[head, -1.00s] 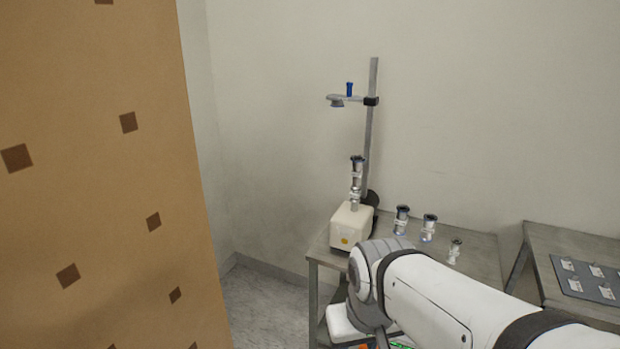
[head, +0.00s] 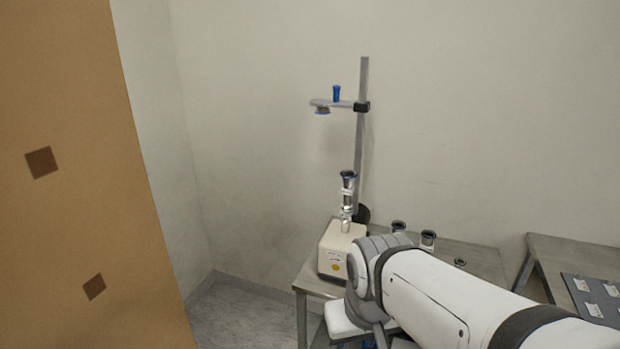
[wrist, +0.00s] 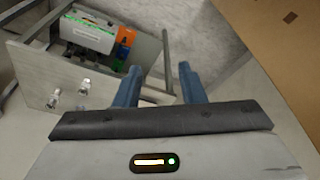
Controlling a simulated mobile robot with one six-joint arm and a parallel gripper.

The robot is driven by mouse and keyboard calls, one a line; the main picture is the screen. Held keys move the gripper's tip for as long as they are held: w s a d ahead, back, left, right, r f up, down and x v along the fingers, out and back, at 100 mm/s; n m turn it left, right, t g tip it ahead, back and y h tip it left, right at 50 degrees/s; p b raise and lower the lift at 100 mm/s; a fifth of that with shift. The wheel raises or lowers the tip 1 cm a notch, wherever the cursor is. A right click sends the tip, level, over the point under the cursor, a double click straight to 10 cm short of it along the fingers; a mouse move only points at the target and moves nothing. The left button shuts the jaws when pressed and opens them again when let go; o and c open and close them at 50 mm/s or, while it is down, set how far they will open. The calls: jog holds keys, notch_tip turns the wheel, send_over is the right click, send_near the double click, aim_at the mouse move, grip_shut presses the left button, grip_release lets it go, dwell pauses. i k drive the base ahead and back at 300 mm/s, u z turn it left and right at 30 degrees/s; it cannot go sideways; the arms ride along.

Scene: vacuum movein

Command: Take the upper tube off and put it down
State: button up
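The upper tube (head: 348,188) is a shiny metal piece with a dark top flange. It stands upright on top of a shorter metal piece (head: 346,225) on the cream-coloured box (head: 333,256) at the table's left end. In the wrist view my gripper (wrist: 158,82) has its two blue fingers apart with nothing between them. It points down past the table's edge, away from the tube.
A vertical post (head: 361,140) behind the tube carries a side arm with a blue piece (head: 336,93) above it. Several metal fittings (head: 428,239) stand on the table to the right. A tall brown panel (head: 80,180) fills the left. A second table (head: 565,258) stands right.

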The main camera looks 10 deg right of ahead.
aim_at(349, 176)
jog(key=i, duration=0.9)
jog(key=u, duration=0.05)
